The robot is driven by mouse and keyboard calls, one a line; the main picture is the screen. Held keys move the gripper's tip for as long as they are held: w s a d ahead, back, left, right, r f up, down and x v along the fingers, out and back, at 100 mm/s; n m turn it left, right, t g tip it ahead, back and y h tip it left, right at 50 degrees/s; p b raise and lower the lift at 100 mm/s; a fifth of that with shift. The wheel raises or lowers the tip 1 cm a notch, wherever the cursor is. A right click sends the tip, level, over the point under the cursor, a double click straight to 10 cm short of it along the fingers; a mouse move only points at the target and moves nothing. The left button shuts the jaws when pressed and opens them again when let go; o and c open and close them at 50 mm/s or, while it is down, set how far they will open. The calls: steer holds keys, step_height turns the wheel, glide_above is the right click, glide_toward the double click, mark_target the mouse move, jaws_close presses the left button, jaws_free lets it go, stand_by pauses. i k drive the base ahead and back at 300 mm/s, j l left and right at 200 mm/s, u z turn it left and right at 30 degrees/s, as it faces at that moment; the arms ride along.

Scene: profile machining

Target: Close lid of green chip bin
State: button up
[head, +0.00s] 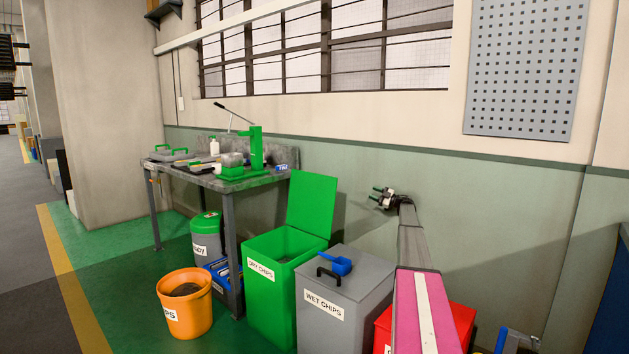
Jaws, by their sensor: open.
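The green chip bin (269,295), labelled "DRY CHIPS", stands on the floor beside the workbench. Its green lid (312,205) is open, raised steeply upright at the bin's back right edge. The bin's opening shows, with grey content inside. My gripper (377,197) is at the end of my outstretched arm, to the right of the raised lid and apart from it. It is open, with its fingers pointing left toward the lid, and looks empty.
A closed grey "WET CHIPS" bin (325,308) with a blue scoop (337,265) on its lid stands right of the green bin. A red bin (459,323) is partly behind my arm. A workbench (230,184) and orange bucket (186,306) are on the left.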

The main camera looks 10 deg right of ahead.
mark_target(312, 198)
steer(key=i+j, duration=0.75)
steer(key=j, duration=0.1)
